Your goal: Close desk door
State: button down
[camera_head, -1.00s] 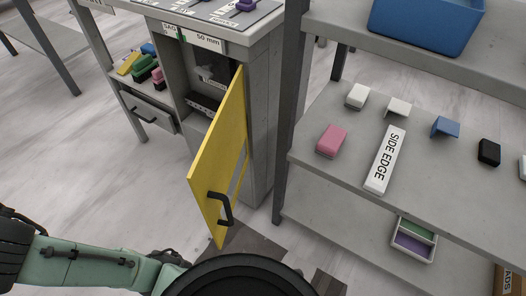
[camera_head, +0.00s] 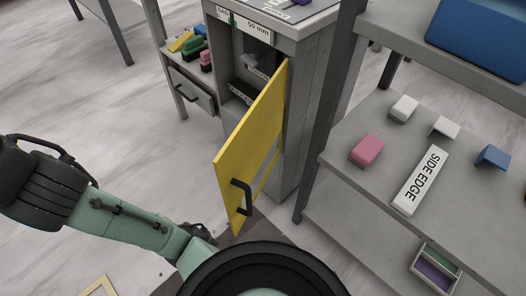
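The desk door (camera_head: 250,142) is a yellow panel. It stands swung open from the right side of the grey desk cabinet (camera_head: 291,115). A black handle (camera_head: 243,197) sits low on its outer face, near the free edge. The cabinet's inside shows to the left of the door, with dark and grey items in it. My green and black arm reaches in from the left edge toward the bottom middle, below and in front of the door. My gripper's fingers cannot be seen.
A grey shelf table (camera_head: 337,180) stands to the right, with a pink block (camera_head: 367,149), a "SIDE EDGE" sign (camera_head: 420,181) and a blue bin (camera_head: 482,38). Light floor is free at the left.

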aim_at(236, 165)
jog(key=k+l+u, duration=0.1)
jog(key=k+l, duration=0.15)
jog(key=l, duration=0.2)
jog(key=k+l+u, duration=0.15)
jog(key=l, duration=0.3)
jog(key=k+l+u, duration=0.1)
jog(key=k+l, duration=0.25)
jog(key=l, duration=0.1)
